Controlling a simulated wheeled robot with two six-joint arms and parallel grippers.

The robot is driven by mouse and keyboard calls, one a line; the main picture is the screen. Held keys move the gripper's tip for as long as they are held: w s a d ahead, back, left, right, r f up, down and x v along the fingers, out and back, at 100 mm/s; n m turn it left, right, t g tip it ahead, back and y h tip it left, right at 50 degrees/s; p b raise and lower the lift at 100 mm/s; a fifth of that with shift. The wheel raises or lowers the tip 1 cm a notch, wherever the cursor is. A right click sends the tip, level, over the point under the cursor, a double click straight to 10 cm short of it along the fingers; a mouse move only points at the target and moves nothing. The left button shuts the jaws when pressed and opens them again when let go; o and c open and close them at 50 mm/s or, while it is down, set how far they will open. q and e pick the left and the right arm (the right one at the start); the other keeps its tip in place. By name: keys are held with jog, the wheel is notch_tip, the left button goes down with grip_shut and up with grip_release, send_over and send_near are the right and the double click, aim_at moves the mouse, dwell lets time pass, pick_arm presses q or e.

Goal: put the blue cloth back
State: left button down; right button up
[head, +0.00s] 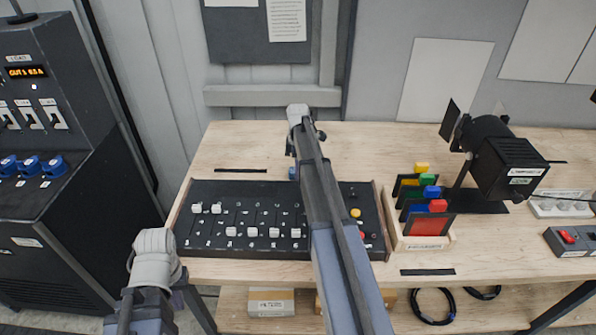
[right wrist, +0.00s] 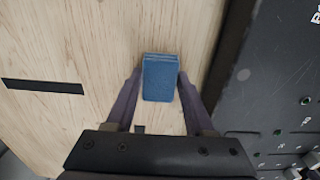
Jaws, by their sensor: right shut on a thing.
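The blue cloth (right wrist: 160,82) is a small folded block between the two fingers of my right gripper (right wrist: 159,98) in the right wrist view. The fingers are shut on its sides. In the head view, a bit of blue cloth (head: 293,173) shows below my right wrist, just behind the control desk's rear edge. I cannot tell whether it touches the table. My left wrist (head: 155,255) is in front of the desk's left corner; its jaws are hidden.
The fader desk (head: 193,220) lies under my right arm. A black strip (head: 240,170) marks the table behind it. A rack of coloured cards (head: 423,242) and a black lamp (head: 505,160) stand to the right. The wooden table (head: 250,145) is clear at the back left.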

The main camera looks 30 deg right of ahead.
jog(key=shift+f, duration=0.1)
jog(key=shift+f, duration=0.15)
jog(key=o, duration=1.3)
notch_tip(320, 180, up, 13)
jog(key=p, duration=1.2)
jog(key=shift+f, duration=0.2)
